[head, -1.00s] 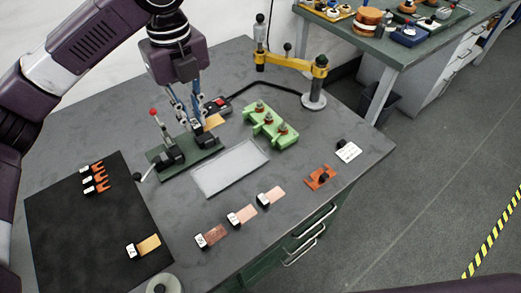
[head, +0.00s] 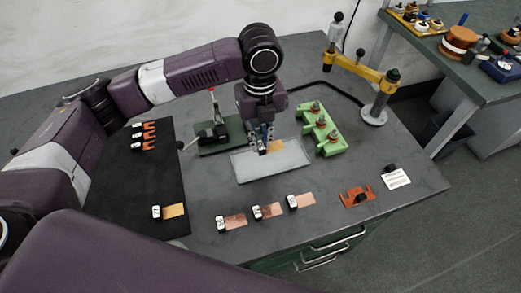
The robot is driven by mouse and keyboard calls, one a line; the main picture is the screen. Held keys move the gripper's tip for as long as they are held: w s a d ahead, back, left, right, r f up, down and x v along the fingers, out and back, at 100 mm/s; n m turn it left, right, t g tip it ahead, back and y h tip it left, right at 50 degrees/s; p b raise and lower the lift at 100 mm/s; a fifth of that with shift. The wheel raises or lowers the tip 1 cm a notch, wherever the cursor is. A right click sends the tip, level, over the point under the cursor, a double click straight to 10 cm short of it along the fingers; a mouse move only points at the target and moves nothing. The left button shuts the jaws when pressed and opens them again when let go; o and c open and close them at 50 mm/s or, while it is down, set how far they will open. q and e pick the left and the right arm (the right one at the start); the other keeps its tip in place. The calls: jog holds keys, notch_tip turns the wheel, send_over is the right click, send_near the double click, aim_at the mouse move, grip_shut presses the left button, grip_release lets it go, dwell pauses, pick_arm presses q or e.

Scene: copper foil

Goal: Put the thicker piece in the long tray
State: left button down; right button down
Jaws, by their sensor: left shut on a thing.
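My left gripper (head: 263,150) points down over the back part of the long pale grey tray (head: 262,176). It is shut on a brass-coloured foil piece (head: 276,147), which shows just right of the fingers. I cannot tell whether this piece touches the tray. Another brass-coloured piece (head: 174,210) with a white-faced block lies on the black mat (head: 110,200) at the left. Thickness cannot be judged from here. My right gripper is not in view.
Several copper pieces (head: 236,221) with white-faced blocks lie in front of the tray. A dark green fixture (head: 230,145) stands left of it, a green block with knobs (head: 322,130) right. An orange part (head: 356,197) and white card (head: 396,179) lie further right.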

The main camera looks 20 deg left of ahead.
aim_at(260, 160)
pick_arm(q)
jog(key=shift+f, duration=2.7)
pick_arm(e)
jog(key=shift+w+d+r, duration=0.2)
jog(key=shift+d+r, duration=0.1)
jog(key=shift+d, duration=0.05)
pick_arm(q)
jog(key=shift+f, duration=0.1)
jog(key=c, duration=1.9)
grip_release()
jog(key=shift+c, duration=0.2)
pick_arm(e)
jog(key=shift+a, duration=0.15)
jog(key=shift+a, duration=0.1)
